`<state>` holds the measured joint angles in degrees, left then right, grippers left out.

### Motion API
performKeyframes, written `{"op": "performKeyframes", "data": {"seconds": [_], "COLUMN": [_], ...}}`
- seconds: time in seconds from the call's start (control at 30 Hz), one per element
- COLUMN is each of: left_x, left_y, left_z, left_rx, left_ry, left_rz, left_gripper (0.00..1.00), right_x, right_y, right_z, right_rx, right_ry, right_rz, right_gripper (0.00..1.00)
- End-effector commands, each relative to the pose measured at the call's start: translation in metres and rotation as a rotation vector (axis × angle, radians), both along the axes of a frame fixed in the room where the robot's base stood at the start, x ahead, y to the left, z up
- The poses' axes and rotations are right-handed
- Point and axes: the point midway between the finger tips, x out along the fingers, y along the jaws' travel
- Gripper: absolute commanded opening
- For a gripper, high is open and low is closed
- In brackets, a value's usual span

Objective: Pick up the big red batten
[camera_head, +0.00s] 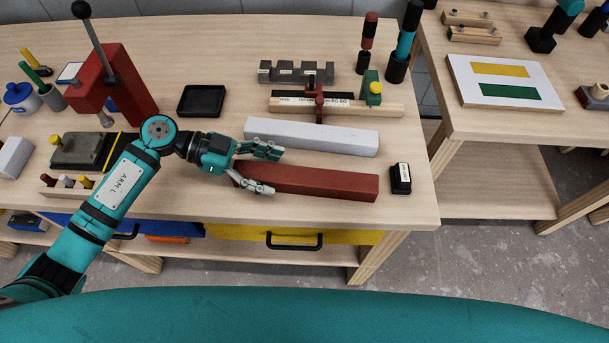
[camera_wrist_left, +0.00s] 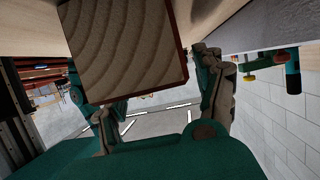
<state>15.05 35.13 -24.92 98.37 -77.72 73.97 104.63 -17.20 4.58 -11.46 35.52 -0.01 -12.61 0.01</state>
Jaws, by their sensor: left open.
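The big red batten (camera_head: 315,181) lies along the front of the workbench. Its left end is partly hidden by my left gripper (camera_head: 268,171). The gripper is open at that end, with one finger over the near left part of the batten and the other towards the grey-white batten (camera_head: 312,136) behind it. In the left wrist view, the red batten's bare wood-grain end (camera_wrist_left: 125,45) with a red edge looms close, and the spread fingers of the left gripper (camera_wrist_left: 160,98) show below and right of it. I cannot tell whether they touch it. My right gripper is not in view.
A small black block (camera_head: 400,179) stands just right of the red batten. A red clamp (camera_head: 318,101) on wooden strips lies behind the grey-white batten. A black tray (camera_head: 202,101) and a red lever press (camera_head: 112,85) stand to the left. The bench's front edge is close.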

Motion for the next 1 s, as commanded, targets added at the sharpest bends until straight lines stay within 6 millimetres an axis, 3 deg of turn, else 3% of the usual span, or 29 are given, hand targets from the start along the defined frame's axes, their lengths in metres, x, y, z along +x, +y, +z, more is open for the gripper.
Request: {"op": "performKeyframes", "data": {"seconds": [0.2, 0.43, 0.9, 1.0], "left_x": [-0.002, -0.002, -0.002, -0.002], "left_y": [-0.021, -0.022, -0.022, -0.022], "left_z": [-0.008, -0.01, -0.009, -0.008], "left_rx": [-0.001, -0.001, -0.001, -0.003], "left_ry": [-0.001, -0.001, -0.002, -0.003], "left_rz": [0.0, 0.001, 0.0, 0.0], "left_gripper": [0.7, 0.7, 0.09, 0.0], "right_x": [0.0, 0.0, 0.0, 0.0], "right_y": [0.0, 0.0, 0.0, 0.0], "right_z": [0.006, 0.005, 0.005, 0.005], "right_rx": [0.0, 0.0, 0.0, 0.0], "right_ry": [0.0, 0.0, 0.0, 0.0], "right_rz": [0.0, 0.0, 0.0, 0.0], "right_gripper": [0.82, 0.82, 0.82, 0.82]}}
